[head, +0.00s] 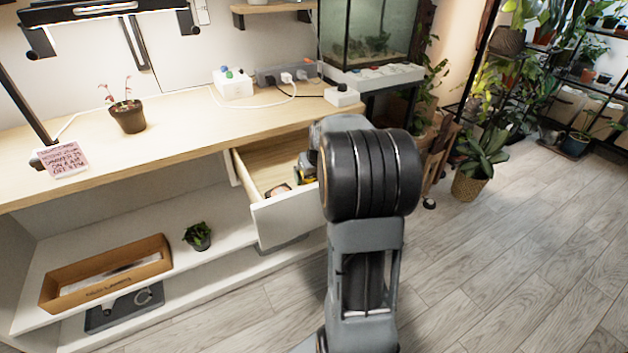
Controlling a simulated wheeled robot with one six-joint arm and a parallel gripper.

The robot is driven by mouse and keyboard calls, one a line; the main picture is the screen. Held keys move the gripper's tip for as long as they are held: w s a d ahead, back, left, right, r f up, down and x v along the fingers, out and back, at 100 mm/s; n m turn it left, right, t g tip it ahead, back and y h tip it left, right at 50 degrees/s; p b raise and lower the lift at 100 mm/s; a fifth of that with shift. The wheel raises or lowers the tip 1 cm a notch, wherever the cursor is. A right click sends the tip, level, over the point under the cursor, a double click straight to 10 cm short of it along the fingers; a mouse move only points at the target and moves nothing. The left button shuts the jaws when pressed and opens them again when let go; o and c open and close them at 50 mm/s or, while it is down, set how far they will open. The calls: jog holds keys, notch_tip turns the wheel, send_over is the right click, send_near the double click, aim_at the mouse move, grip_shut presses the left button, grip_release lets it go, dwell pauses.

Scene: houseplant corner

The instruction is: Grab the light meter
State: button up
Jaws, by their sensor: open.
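An open drawer (292,220) sticks out below the worktop. Inside it, close beside my arm, a small yellow and dark object (303,177) is partly hidden; it may be the light meter, but I cannot tell for sure. A small brownish and dark item (278,190) lies further left in the drawer. My arm stands in front of the drawer's right end and covers part of it.
The worktop (180,140) holds a potted seedling (128,115), a pink note (63,160) and a power strip (285,74). Below are a cardboard box (105,275) and a small plant (197,236). An aquarium (368,35) stands behind. The floor (520,240) at right is clear.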

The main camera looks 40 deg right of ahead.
jog(key=shift+c, duration=0.4)
jog(key=c, duration=1)
